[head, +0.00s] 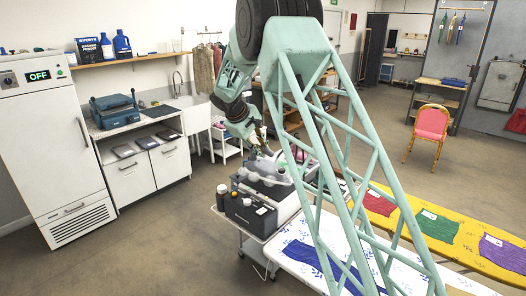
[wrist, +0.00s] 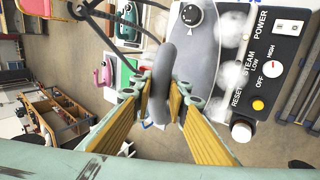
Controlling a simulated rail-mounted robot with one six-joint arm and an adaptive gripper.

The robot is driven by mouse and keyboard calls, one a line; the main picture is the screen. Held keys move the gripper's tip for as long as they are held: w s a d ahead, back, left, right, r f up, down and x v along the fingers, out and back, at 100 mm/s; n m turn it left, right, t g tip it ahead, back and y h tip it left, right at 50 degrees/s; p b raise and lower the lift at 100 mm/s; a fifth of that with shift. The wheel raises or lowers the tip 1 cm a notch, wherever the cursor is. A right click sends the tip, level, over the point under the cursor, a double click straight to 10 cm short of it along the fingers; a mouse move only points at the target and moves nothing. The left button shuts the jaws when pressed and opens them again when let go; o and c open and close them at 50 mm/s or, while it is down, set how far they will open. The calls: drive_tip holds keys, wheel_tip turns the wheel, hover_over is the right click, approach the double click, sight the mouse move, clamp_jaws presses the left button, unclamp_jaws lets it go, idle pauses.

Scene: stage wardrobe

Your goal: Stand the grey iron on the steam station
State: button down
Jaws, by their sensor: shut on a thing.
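In the wrist view my gripper (wrist: 161,98) is shut on the curved dark grey handle of the grey iron (wrist: 165,62). The steam station (wrist: 262,85) is at the right, its dark panel showing a power switch, a steam knob and a yellow button. In the head view the steam station (head: 247,212) stands on a trolley, with my gripper (head: 263,150) over its back part. White steam puffs hide part of its top. The iron's base is mostly hidden, so I cannot tell whether it touches the station.
A white ironing board with blue cloth (head: 315,258) and a yellow board with coloured cloths (head: 440,232) lie to the right. A pink iron (wrist: 101,73) and other coloured items are beyond my gripper. A pink chair (head: 432,122) stands farther back. The left floor is clear.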

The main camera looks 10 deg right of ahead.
sight(266, 161)
drive_tip(key=shift+f, duration=1.75)
drive_tip(key=c, duration=2.5)
unclamp_jaws()
drive_tip(key=shift+f, duration=0.1)
drive_tip(key=shift+c, duration=0.2)
drive_tip(key=shift+r, duration=0.2)
drive_tip(key=v, duration=1.2)
drive_tip(key=shift+s, duration=0.1)
